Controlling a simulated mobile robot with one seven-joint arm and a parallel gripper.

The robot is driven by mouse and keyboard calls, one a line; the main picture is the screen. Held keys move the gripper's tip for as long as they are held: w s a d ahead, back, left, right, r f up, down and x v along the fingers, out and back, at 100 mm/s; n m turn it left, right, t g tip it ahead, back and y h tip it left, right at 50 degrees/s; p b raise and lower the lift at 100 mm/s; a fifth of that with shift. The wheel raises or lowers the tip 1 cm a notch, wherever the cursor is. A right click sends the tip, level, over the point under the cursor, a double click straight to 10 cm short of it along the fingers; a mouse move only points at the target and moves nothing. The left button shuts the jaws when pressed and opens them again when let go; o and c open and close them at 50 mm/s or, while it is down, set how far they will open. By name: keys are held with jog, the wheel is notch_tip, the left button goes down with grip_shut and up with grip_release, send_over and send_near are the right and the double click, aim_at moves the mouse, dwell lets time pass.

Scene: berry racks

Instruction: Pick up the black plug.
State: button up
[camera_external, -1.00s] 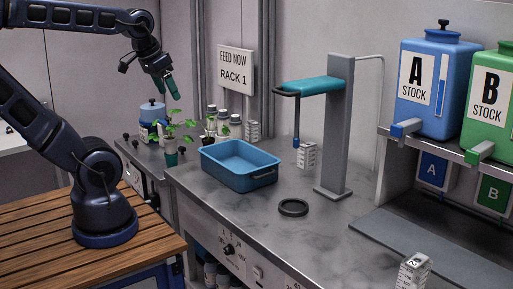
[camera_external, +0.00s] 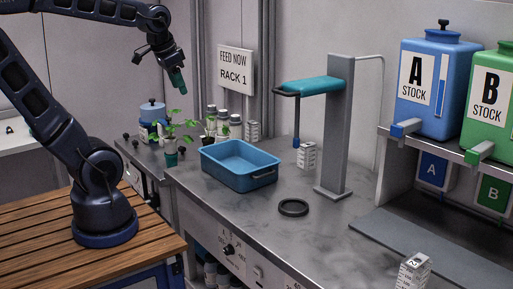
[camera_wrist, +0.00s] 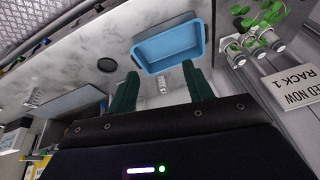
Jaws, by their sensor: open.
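My gripper (camera_external: 178,86) is open and empty, raised in the air above the counter, left of the rack sign. In the wrist view its two green fingers (camera_wrist: 161,88) stand well apart. I cannot tell for sure which thing is the black plug. A flat black ring-like disc (camera_external: 293,207) lies on the grey counter, right of the blue tray; it also shows in the wrist view (camera_wrist: 107,65), left of the fingers. Several small dark knob-like pieces (camera_external: 126,135) sit at the left end of the counter, below and left of my gripper. None touches the gripper.
A blue tray (camera_external: 239,184) stands mid-counter, with potted seedlings (camera_external: 171,150) and lidded bottles (camera_external: 222,122) behind and left. A grey post (camera_external: 336,130) with a teal arm stands to the right. Blue (camera_external: 430,100) and green (camera_external: 488,110) stock tanks sit on a shelf.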

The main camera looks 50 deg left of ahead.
jog(key=w+a+f+m+g, duration=0.2)
jog(key=w+a+m, duration=0.2)
jog(key=w+a, duration=0.6)
jog(key=m+g, duration=0.2)
jog(key=m, duration=0.9)
send_over(183, 147)
notch_tip(183, 147, down, 26)
jog(key=shift+s+a+f+h, duration=0.2)
jog(key=shift+a+f+h, duration=0.15)
jog(key=shift+f, duration=0.35)
notch_tip(183, 147, down, 5)
jog(key=shift+r, duration=0.1)
jog(key=shift+w+d+f, duration=0.1)
jog(key=shift+d+f, duration=0.05)
jog(key=shift+f, duration=1.2)
jog(key=shift+w+d+f, duration=0.1)
jog(key=shift+d+f, duration=0.05)
jog(key=shift+f, duration=1.2)
jog(key=c, duration=1)
